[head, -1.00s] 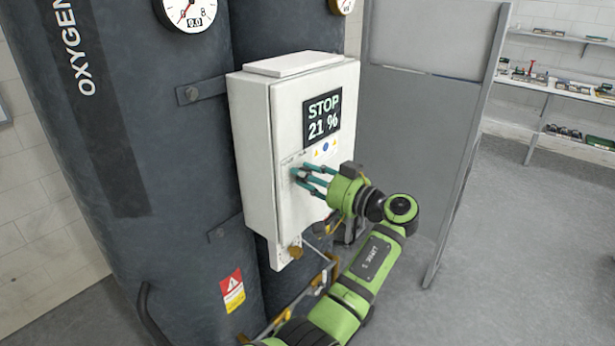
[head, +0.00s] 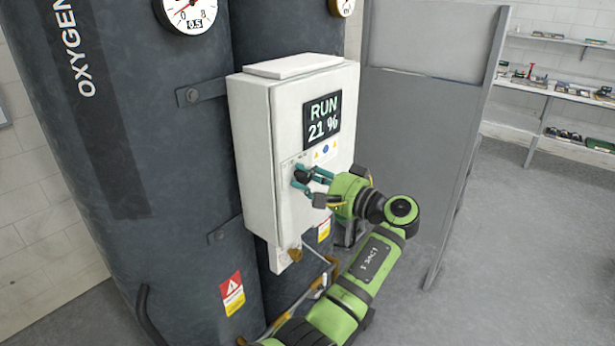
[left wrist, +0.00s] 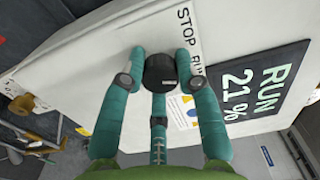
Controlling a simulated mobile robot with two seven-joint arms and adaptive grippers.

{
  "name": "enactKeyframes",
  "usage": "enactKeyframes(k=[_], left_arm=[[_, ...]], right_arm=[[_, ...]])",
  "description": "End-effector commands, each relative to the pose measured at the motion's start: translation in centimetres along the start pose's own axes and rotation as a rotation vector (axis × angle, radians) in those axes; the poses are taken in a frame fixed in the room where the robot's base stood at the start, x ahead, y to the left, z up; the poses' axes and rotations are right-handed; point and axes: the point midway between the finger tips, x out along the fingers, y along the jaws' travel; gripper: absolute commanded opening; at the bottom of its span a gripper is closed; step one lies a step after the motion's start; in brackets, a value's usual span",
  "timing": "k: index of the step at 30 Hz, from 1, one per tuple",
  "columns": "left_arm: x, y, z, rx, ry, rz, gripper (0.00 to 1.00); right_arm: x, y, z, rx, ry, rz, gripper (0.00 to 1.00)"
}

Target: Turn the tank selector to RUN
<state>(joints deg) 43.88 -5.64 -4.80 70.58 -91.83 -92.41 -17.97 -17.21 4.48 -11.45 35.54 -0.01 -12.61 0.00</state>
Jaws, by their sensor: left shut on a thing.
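The tank selector is a black round knob (left wrist: 160,70) on the front of a white control box (head: 258,150). It also shows in the head view (head: 301,177). Its label (left wrist: 188,38) in the left wrist view reads STOP, with RUN partly hidden by a finger. The box's display (head: 321,119) reads RUN 21 %, also in the left wrist view (left wrist: 258,83). My left gripper (head: 306,179) has its teal fingers shut around the knob, seen close in the left wrist view (left wrist: 162,66). My right gripper is out of view.
Dark oxygen tanks (head: 165,130) stand behind and left of the box, with a gauge (head: 188,14) reading 0.5. A pipe (head: 318,262) runs below the box. A grey panel (head: 425,120) stands to the right. Open floor (head: 530,240) lies right of that, before shelves.

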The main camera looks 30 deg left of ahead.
Motion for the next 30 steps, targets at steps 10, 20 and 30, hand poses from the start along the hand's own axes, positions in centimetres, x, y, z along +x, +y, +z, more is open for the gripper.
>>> enactKeyframes(k=[10, 20, 30], left_arm=[[0.03, -0.27, -0.12, 0.166, 0.004, -0.006, 0.00], [0.03, -0.27, -0.14, 0.208, 0.004, -0.007, 0.00], [0.03, -0.30, -0.13, 0.207, 0.004, -0.007, 0.52]], right_arm=[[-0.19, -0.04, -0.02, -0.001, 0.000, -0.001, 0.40], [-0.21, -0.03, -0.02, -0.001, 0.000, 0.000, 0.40], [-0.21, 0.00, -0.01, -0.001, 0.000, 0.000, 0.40]])
